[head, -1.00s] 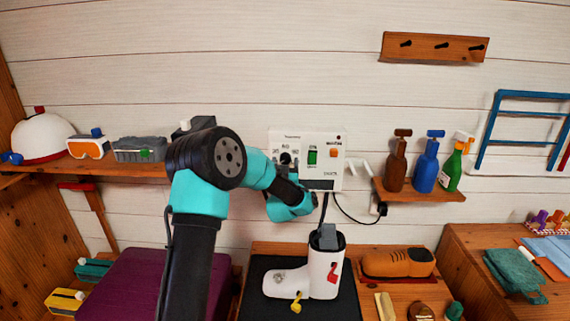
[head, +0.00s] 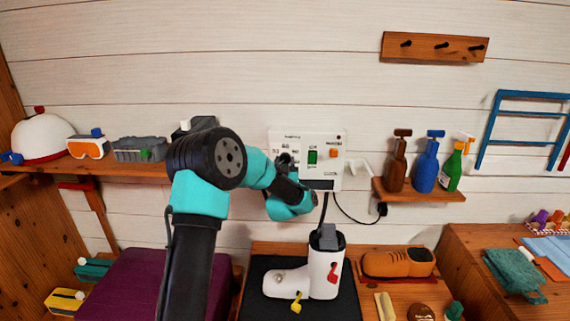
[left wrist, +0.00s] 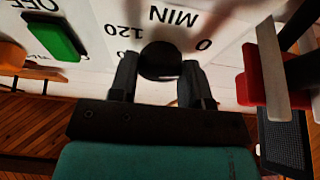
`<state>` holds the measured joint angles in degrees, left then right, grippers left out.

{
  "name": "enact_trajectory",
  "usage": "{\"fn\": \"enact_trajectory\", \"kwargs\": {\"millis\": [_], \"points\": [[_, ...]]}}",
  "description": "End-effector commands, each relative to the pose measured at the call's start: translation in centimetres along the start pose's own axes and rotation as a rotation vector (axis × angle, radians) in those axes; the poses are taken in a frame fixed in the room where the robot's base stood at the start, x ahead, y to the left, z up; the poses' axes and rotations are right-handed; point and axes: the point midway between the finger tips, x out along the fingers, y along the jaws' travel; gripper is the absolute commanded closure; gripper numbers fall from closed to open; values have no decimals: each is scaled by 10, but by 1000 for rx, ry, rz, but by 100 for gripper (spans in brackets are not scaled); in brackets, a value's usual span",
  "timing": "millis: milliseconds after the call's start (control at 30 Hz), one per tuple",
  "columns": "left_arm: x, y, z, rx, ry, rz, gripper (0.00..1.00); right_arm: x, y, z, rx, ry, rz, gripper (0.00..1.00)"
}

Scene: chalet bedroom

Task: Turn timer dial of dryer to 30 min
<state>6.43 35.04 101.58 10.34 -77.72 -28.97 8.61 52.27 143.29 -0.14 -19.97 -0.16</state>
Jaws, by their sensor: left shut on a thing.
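The dryer's white control box (head: 336,165) hangs on the plank wall in the head view, its printed face towards me. Its black timer dial (left wrist: 160,62) shows in the left wrist view, with an upside-down "MIN", "120" and "0" printed around it. My left gripper (left wrist: 162,85) is shut on this dial, one dark finger on each side. In the head view my left gripper (head: 285,166) is at the left part of the box and partly covers the dial. I cannot read where the dial points. My right gripper is not in view.
A green switch (head: 312,157) and an orange button (head: 334,153) sit right of the dial. Below stands a white boot (head: 326,275) on a dark mat. A shelf with spray bottles (head: 426,165) is to the right. A black cable (head: 350,217) hangs from the box.

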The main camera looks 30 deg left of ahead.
Motion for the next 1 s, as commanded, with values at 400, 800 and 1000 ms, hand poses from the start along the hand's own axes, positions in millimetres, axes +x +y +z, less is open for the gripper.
{"fn": "enact_trajectory", "kwargs": {"millis": [400,800,1000], "points": [[0,-1,1,103,-2,43,80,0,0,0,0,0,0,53],[0,-4,0,398,-2,164,80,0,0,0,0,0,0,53],[0,-5,-1,574,-1,236,80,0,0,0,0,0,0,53]]}}
